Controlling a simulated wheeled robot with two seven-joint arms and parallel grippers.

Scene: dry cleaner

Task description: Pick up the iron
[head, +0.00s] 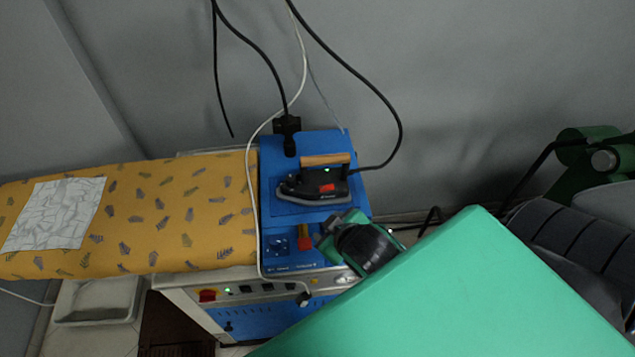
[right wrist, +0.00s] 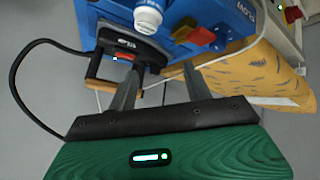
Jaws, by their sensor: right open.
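The iron (head: 318,188) has a dark body, a wooden handle and a red patch. In the right wrist view the iron (right wrist: 128,45) shows beyond my gripper, partly hidden by the left-hand finger. My right gripper (right wrist: 161,68) is open, with no object held between its fingers. In the head view my right gripper (head: 322,232) is at the front right of the station, just in front of the iron. My left gripper is not in view.
A yellow patterned ironing board (head: 140,215) extends left, with a white cloth (head: 55,213) on it. A black cable (head: 398,110) loops from the iron's right end. A red-and-yellow part (head: 304,238) and a white cable (head: 252,180) are close by.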

